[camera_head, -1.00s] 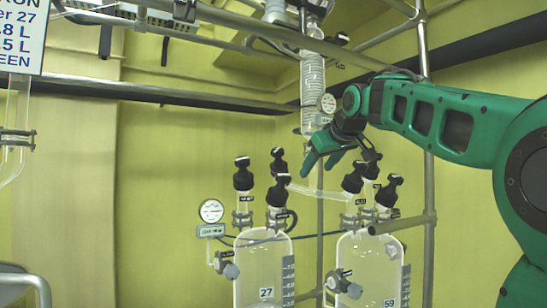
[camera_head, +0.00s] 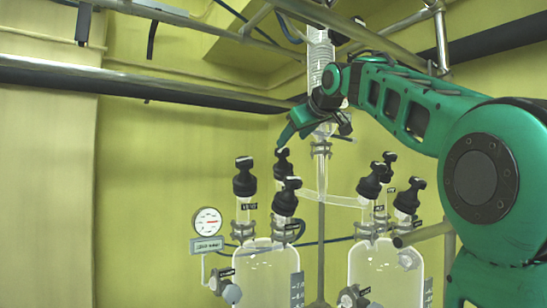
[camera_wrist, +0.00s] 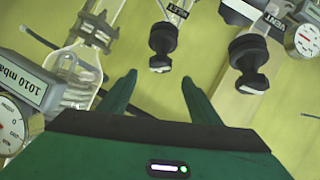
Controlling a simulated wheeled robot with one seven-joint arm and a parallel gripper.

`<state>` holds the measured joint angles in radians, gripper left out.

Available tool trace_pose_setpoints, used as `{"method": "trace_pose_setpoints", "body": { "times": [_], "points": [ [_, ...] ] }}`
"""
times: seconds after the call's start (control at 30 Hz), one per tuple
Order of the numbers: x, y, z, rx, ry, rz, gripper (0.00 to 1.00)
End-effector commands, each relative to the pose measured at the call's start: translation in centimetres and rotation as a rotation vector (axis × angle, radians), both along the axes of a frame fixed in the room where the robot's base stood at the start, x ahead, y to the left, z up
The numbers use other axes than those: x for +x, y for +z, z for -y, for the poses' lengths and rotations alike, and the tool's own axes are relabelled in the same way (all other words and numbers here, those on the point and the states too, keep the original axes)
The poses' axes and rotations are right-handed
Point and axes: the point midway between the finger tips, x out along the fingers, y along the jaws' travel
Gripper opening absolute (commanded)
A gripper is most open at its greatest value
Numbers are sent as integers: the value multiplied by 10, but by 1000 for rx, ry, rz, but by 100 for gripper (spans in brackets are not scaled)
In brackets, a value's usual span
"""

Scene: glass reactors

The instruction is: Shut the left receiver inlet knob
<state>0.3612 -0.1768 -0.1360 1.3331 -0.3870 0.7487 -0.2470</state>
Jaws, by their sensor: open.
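The left receiver (camera_head: 262,278) is a clear glass vessel with black-capped knobs on top. These are a labelled left knob (camera_head: 245,178), a back knob (camera_head: 283,165) and a labelled front knob (camera_head: 287,197). The labels are too small to tell surely which is the inlet. My gripper (camera_head: 288,140) is open and empty, with its green fingers pointing down-left above the back knob in the picture. In the wrist view the fingers (camera_wrist: 158,80) spread below a black knob (camera_wrist: 163,40) that lies beyond the tips.
The right receiver (camera_head: 385,278) has similar knobs (camera_head: 371,181). A round gauge (camera_head: 207,221) stands left of the left receiver. The coiled glass column (camera_head: 320,60) is just behind my wrist. Metal bars cross above. The left wall side is open.

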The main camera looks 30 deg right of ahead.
Motion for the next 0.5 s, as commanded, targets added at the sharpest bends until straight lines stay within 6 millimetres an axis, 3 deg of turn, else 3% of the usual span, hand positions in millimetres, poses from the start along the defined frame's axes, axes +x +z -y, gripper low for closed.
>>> {"method": "trace_pose_setpoints", "body": {
  "times": [0.5],
  "points": [
    [76,-31,9,1,7,-4,57]
  ]
}}
